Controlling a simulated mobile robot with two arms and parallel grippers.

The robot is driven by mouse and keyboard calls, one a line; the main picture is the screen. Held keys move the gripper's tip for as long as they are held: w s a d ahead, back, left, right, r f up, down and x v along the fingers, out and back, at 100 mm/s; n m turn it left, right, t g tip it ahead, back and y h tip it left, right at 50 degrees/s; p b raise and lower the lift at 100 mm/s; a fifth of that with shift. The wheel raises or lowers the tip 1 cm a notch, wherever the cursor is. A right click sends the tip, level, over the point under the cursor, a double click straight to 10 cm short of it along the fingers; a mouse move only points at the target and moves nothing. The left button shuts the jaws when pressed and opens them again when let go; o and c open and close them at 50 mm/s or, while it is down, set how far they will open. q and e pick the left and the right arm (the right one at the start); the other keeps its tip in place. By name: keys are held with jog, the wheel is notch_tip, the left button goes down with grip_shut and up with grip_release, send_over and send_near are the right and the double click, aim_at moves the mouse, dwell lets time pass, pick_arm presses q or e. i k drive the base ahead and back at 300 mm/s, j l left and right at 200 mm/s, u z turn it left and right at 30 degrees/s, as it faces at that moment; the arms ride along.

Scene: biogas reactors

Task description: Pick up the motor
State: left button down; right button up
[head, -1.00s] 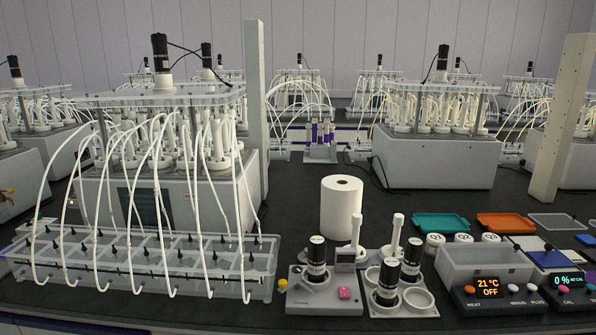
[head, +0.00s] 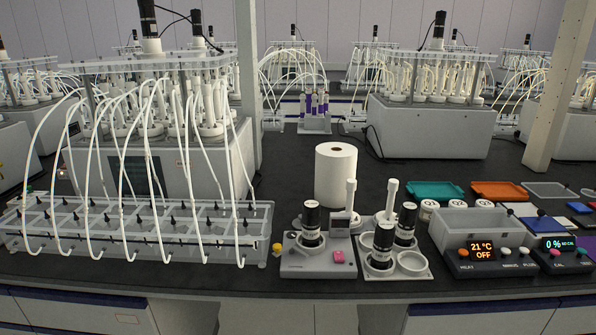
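Several black cylindrical motors are in the head view. One motor (head: 311,222) stands upright on a grey device (head: 318,262) with a small display and a pink button. Two more motors, a front one (head: 382,245) and a rear one (head: 405,222), stand upright in a white holder (head: 412,265) to its right. Another motor (head: 149,20) sits on top of the left reactor (head: 160,70). Which motor the task means cannot be told. Neither gripper shows.
A paper roll (head: 335,178) stands behind the grey device. A clear rack with white tubes (head: 135,240) fills the bench's left. A grey bath (head: 478,232) and a lit control box (head: 486,257) stand at right. Teal (head: 435,190) and orange (head: 499,190) trays lie behind.

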aim_at(311, 210)
jog(key=k+l+u, duration=0.1)
jog(key=k+u, duration=0.15)
jog(key=u, duration=0.25)
jog(key=k+u, duration=0.25)
jog(key=u, duration=0.2)
